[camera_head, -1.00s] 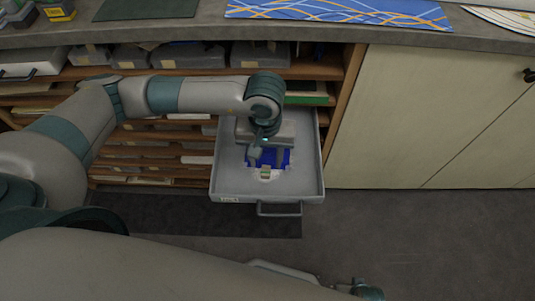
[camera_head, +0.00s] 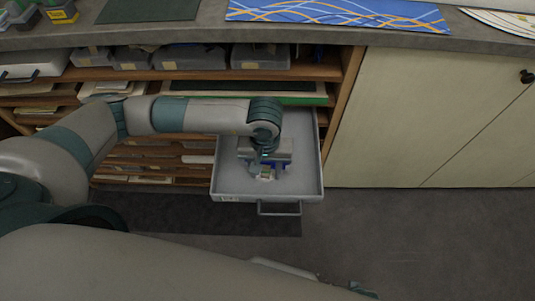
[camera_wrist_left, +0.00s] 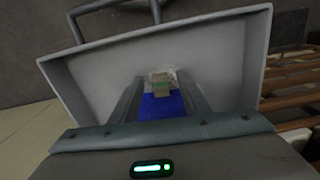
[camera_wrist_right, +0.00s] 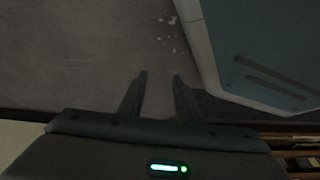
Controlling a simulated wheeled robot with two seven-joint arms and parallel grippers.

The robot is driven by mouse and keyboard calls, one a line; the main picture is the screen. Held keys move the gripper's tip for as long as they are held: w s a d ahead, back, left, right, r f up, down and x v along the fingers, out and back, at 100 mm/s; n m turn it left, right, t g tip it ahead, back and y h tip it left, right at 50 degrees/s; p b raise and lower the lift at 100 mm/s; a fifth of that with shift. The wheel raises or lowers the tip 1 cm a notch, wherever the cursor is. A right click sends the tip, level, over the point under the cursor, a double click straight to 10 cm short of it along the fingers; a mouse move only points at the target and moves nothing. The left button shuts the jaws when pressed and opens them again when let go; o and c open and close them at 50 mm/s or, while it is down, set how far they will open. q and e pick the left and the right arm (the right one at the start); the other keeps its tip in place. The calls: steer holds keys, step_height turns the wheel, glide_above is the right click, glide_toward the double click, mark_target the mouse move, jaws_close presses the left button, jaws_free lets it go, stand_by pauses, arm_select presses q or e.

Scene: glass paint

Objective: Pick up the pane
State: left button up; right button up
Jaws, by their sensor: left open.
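The blue pane (camera_wrist_left: 162,106) lies in the open grey drawer (camera_head: 228,181); in the head view my left gripper hides most of it. A small tan and green block (camera_wrist_left: 161,86) sits at its edge on a pale patch. My left gripper (camera_head: 266,171) is inside the drawer, pointing down over the pane. In the left wrist view its fingers (camera_wrist_left: 161,80) are apart, one on each side of the blue; I cannot tell whether they touch it. My right gripper (camera_wrist_right: 160,77) has its fingers apart with nothing between them, over the grey floor.
The drawer walls stand close around my left gripper. Wooden shelves (camera_head: 190,74) with grey boxes are behind, under a worktop (camera_head: 210,35) holding a blue patterned panel (camera_head: 340,14). Pale cabinet doors (camera_head: 430,120) are on the right. The floor (camera_head: 400,235) in front is clear.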

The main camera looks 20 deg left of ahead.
arm_select(q)
jaws_close()
steer(key=shift+r, duration=0.15)
